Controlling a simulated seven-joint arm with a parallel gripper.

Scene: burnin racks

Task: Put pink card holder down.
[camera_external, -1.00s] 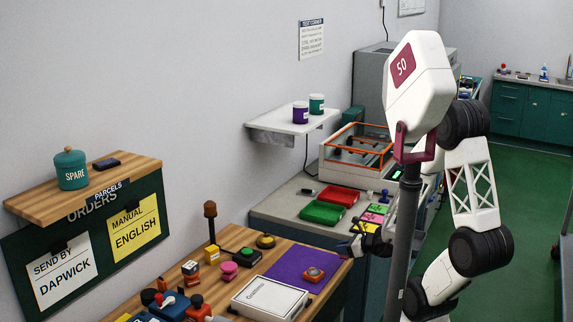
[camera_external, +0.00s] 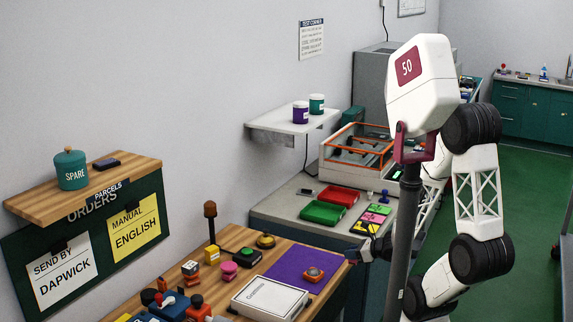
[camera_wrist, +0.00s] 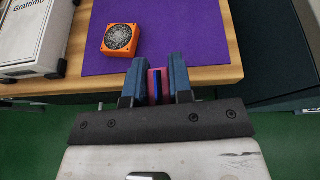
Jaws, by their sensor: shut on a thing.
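My gripper (camera_wrist: 155,66) is shut on the pink card holder (camera_wrist: 164,84), which shows as a narrow pink piece with a blue strip, upright between the two blue fingers in the wrist view. The fingertips overlap the front edge of the purple mat (camera_wrist: 190,35) there; the height above the bench is hard to tell. In the external view my gripper (camera_external: 358,256) is at the right end of the bench, beside the purple mat (camera_external: 290,262). The holder is mostly hidden there by the fingers and the dark pole.
An orange-framed fan (camera_wrist: 121,39) sits on the mat, left of my gripper. A white box (camera_external: 270,298) stands left of the mat. The mat's right part is clear. Behind are a green tray (camera_external: 323,212) and a red tray (camera_external: 342,196) on a grey counter.

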